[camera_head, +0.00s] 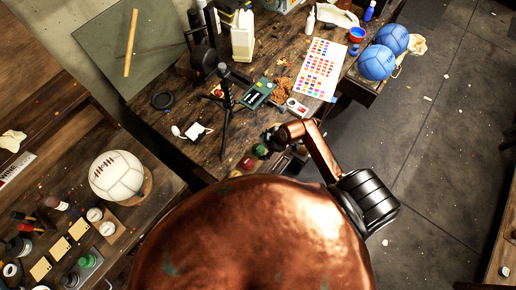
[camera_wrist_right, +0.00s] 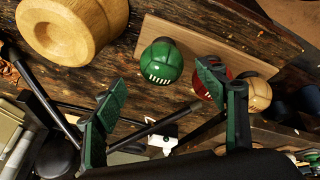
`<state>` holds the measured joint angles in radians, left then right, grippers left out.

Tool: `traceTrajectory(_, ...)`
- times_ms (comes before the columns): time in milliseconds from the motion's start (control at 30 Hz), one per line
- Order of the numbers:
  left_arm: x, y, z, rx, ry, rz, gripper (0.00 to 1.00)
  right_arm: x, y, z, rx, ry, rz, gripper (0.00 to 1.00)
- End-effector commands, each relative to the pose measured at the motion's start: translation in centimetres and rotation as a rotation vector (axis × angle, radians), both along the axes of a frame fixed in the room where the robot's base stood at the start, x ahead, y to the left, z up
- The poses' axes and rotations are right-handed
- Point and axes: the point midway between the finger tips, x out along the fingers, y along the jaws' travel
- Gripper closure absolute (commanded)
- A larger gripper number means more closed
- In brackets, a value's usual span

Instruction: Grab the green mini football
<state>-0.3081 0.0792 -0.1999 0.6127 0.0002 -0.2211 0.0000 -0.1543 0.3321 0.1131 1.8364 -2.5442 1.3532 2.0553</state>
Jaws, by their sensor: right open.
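The green mini football (camera_wrist_right: 161,62), with white lacing, rests on a wooden board in the right wrist view. A red ball (camera_wrist_right: 207,78) and a tan ball (camera_wrist_right: 254,92) sit in a row beside it. My right gripper (camera_wrist_right: 160,98) is open and empty. Its two green-padded fingers are spread apart, and the green ball appears between and beyond their tips. The right finger partly covers the red ball. In the head view my right gripper (camera_head: 272,138) is small and partly hidden over the bench near the balls. My left gripper is not in view.
A wooden bench (camera_head: 180,140) carries a black tripod (camera_head: 226,100), a white jug (camera_head: 242,40) and a colour chart (camera_head: 320,68). Blue balls (camera_head: 377,62) are at its far right. A turned wooden piece (camera_wrist_right: 72,28) stands left of the green ball. A white ball (camera_head: 116,176) lies at left.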

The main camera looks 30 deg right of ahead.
Motion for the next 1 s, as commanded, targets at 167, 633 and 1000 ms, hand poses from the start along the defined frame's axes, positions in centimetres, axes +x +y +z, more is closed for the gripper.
traceTrajectory(167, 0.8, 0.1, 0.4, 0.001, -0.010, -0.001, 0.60, 0.4, 0.4, -1.0, 0.001, 0.001, 0.002, 0.34)
traceTrajectory(633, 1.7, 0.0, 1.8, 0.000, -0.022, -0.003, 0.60, 1.9, 1.4, -5.8, 0.001, 0.000, 0.007, 0.34)
traceTrajectory(1000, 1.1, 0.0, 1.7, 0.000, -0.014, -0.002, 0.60, 1.9, 1.4, -5.8, 0.001, -0.001, 0.007, 0.47)
